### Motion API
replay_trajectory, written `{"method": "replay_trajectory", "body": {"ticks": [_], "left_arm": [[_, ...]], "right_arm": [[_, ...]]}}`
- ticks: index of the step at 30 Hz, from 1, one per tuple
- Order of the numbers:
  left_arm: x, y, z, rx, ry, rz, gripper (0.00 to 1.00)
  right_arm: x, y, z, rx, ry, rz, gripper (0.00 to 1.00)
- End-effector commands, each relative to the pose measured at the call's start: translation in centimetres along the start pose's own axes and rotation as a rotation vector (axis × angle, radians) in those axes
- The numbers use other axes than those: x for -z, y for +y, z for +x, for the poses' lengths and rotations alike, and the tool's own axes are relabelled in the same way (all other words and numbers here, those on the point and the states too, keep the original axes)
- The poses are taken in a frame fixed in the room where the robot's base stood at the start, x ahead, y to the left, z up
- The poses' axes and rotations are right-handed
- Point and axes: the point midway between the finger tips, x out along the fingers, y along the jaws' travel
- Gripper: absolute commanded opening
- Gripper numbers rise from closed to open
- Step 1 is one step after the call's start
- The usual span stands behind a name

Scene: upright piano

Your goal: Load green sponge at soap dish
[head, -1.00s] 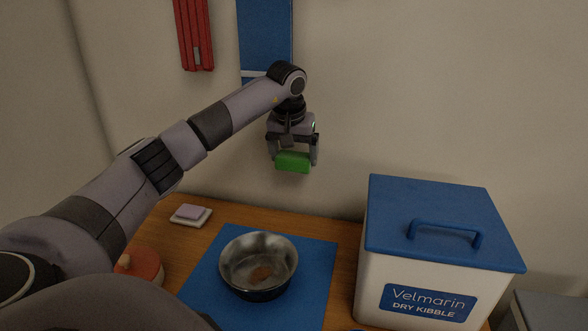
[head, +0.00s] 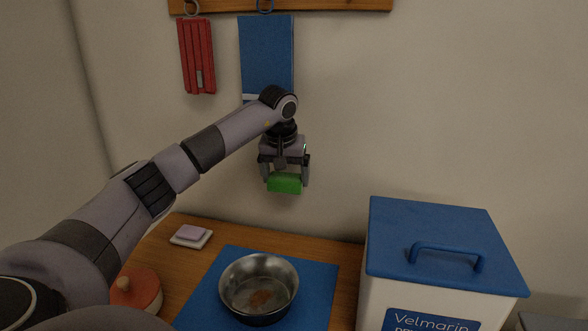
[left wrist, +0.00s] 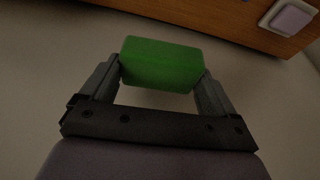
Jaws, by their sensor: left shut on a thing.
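The green sponge (head: 285,183) is a bright green block held in the air, above the back of the wooden table. My left gripper (head: 285,178) is shut on it, with one finger at each end. In the left wrist view the green sponge (left wrist: 160,64) sits between the two fingertips of my left gripper (left wrist: 160,75). The soap dish (head: 190,238) is a small pale dish at the table's back left, with a lilac bar (head: 191,232) lying on it. The soap dish also shows at the top right of the left wrist view (left wrist: 268,20). My right gripper is not in view.
A blue-lidded kibble bin (head: 445,245) stands at right. A red-orange round object (head: 137,287) is at left, partly behind my arm. Red (head: 197,55) and blue (head: 266,50) items hang on the wall.

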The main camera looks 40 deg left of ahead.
Motion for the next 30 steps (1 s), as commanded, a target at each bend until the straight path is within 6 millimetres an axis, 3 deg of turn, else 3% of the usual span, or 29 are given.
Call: {"method": "replay_trajectory", "body": {"ticks": [6, 15, 24, 30], "left_arm": [[-1.3, -5.6, 3.6, 0.049, -0.003, -0.146, 0.65], [-3.0, -13.4, 6.7, 0.108, 0.0, -0.354, 0.65], [-4.5, -21.3, 7.5, 0.165, 0.004, -0.554, 0.65], [-4.9, -25.1, 7.1, 0.19, 0.006, -0.649, 0.65]], "right_arm": [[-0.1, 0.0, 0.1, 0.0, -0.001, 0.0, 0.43], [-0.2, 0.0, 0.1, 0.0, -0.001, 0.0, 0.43], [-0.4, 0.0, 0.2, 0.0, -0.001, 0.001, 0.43], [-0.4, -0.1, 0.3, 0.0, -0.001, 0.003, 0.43]]}}
